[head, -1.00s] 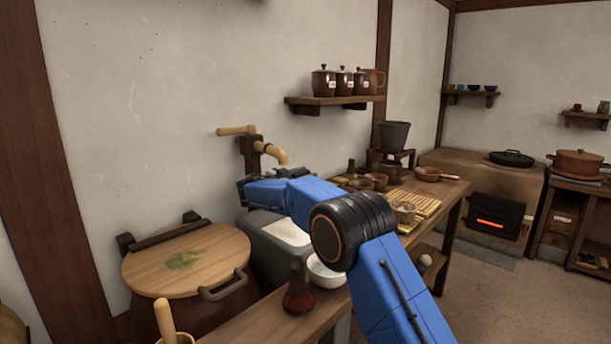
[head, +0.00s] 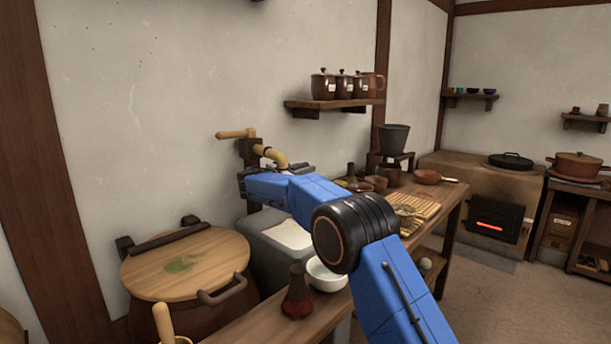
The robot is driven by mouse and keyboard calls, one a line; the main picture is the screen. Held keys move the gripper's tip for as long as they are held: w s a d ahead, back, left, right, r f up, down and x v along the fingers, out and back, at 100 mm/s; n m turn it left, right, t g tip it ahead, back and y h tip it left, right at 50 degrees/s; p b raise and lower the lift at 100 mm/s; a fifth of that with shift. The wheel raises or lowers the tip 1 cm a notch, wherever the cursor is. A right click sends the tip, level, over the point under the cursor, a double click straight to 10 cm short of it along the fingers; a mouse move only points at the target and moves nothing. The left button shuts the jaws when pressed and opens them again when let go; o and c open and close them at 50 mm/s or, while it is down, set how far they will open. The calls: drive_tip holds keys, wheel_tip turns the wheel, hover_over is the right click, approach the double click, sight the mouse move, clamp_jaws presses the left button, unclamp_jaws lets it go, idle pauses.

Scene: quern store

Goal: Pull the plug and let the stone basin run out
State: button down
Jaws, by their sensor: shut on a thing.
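The grey stone basin (head: 262,256) stands against the wall, left of the long wooden bench. Pale content (head: 289,235) shows inside it, partly covered by my blue arm. Above it a yellow spout (head: 275,156) with a wooden handle (head: 236,134) comes from a dark wooden post. My gripper (head: 243,182) is over the back left of the basin, below the spout, seen small and from behind. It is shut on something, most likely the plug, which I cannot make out. The drain hole is hidden inside the basin.
A large lidded tub (head: 185,262) stands left of the basin. On the near bench are a dark red bottle (head: 297,292) and a white bowl (head: 325,275). Bowls and a straw mat (head: 420,207) lie on the bench behind my arm. A shelf with jars (head: 335,104) hangs above.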

drive_tip(key=shift+r, duration=0.35)
drive_tip(key=c, duration=1.6)
unclamp_jaws()
drive_tip(key=shift+a, duration=0.1)
drive_tip(key=shift+f, duration=0.1)
drive_tip(key=shift+s+a, duration=0.2)
drive_tip(key=v, duration=1.6)
drive_tip(key=shift+s+a+f, duration=0.1)
drive_tip(key=shift+s+a, duration=0.15)
drive_tip(key=shift+s, duration=0.1)
drive_tip(key=shift+a, duration=0.1)
